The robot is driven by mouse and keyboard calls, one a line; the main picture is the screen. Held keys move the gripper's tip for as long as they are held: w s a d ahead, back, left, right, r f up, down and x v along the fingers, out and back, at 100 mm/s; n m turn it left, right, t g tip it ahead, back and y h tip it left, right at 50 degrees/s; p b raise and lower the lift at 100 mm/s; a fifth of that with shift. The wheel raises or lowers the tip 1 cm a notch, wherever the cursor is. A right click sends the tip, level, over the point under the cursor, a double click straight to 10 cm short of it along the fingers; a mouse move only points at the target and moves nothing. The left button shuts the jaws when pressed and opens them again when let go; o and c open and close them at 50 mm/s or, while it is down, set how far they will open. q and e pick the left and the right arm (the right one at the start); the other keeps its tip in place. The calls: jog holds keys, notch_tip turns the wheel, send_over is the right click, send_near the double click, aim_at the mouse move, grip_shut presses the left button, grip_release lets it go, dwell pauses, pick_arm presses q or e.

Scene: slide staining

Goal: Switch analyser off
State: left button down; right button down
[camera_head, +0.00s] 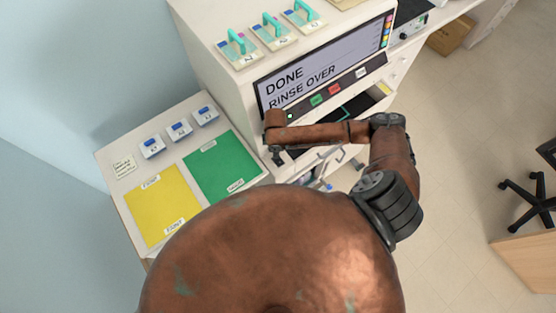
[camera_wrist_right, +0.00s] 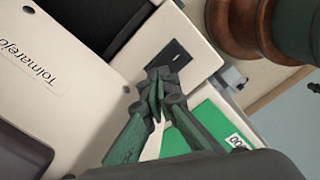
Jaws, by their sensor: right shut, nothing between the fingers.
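The analyser (camera_head: 214,55) is a big white cabinet. Its screen (camera_head: 330,66) is lit and reads "DONE RINSE OVER". In the right wrist view, its pale side (camera_wrist_right: 75,40) carries the name "Tolmarejo" and a dark switch plate (camera_wrist_right: 181,57) is set in a white panel beside it. My right gripper (camera_wrist_right: 157,77) is shut and empty, with its fingertips over the lower edge of that plate. I cannot tell whether they touch it; they hide part of it. In the head view my right arm crosses in front of the analyser below the screen. My left gripper is not in view.
A side shelf holds a yellow mat (camera_head: 160,207), a green mat (camera_head: 222,165) and three small blue-and-white blocks (camera_head: 179,131). Three slide holders with teal handles (camera_head: 272,30) stand on the analyser top. Coloured buttons (camera_head: 334,89) lie under the screen. A chair (camera_head: 530,205) stands at the right.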

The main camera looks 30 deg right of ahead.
jog(key=shift+f, duration=0.55)
notch_tip(320, 180, up, 7)
jog(key=p, duration=0.8)
dwell(0.5)
jog(key=shift+a, duration=0.1)
dwell(0.3)
